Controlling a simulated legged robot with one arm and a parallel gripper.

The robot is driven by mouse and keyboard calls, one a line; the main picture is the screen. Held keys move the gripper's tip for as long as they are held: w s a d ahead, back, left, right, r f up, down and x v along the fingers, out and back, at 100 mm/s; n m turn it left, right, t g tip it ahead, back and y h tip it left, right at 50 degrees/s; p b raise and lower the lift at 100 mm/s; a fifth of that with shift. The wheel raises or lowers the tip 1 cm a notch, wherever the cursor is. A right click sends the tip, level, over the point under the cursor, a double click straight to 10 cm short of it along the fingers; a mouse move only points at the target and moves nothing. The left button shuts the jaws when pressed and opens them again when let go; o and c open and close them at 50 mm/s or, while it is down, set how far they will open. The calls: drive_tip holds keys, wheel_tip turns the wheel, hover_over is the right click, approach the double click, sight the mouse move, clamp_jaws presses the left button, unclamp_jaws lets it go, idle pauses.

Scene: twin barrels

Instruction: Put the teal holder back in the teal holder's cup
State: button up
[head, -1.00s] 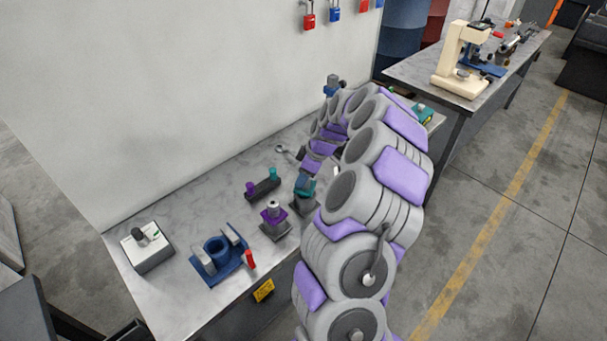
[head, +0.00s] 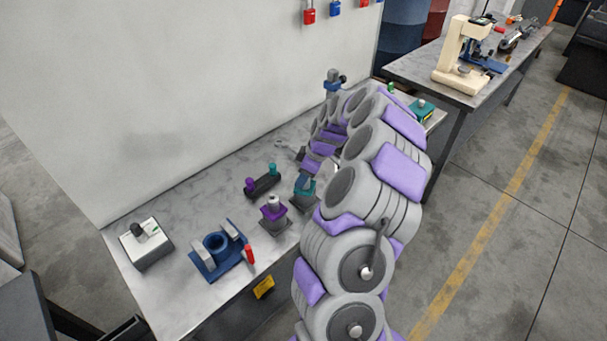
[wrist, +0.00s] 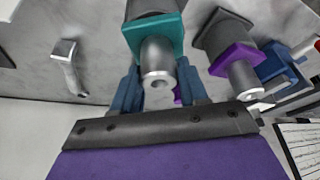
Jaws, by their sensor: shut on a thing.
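The teal holder (wrist: 152,36) has a square teal flange and a silver nose. It also shows in the head view (head: 306,193). My gripper (wrist: 158,70) is shut on it, one blue finger on each side of the nose. The dark cup (wrist: 152,6) is directly beyond the flange in the wrist view, and its base shows below the holder in the head view (head: 303,206). The holder is in line with the cup and upright. I cannot tell if it is fully seated, as the flange hides the joint.
A purple holder (head: 273,209) stands in a similar dark cup beside it. A dark block with purple and teal pegs (head: 263,186), a wrench (wrist: 67,68), a blue fixture (head: 218,255) and a white switch box (head: 147,246) share the bench. Bare bench lies around the wrench.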

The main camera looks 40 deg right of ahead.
drive_tip(key=o, duration=1.3)
drive_tip(key=shift+o, duration=0.2)
drive_tip(key=p+v, duration=0.2)
drive_tip(key=v, duration=1.5)
drive_tip(key=shift+d+p, duration=0.2)
drive_tip(key=shift+p, duration=0.2)
drive_tip(key=shift+r, duration=0.1)
drive_tip(key=s+a+r+g, duration=0.1)
drive_tip(key=s+a+r, duration=0.1)
drive_tip(key=a, duration=0.7)
drive_tip(key=s+a+r, duration=0.2)
drive_tip(key=a+r, duration=0.1)
drive_tip(key=a, duration=0.6)
drive_tip(key=s+a+r+g, duration=0.1)
drive_tip(key=s+a+r, duration=0.1)
drive_tip(key=a, duration=0.7)
drive_tip(key=s+a+f+m+g, duration=0.1)
drive_tip(key=s+a+m, duration=0.1)
drive_tip(key=s, duration=0.5)
drive_tip(key=s+a+f+m+g+h, duration=0.1)
drive_tip(key=s+a+f+m, duration=0.1)
drive_tip(key=s, duration=0.6)
drive_tip(key=s+a+f+m+g+h, duration=0.1)
drive_tip(key=s+a+m, duration=0.1)
drive_tip(key=s, duration=0.6)
drive_tip(key=shift+a+f+m, duration=0.25)
drive_tip(key=shift+a+m, duration=0.15)
drive_tip(key=shift+a, duration=0.25)
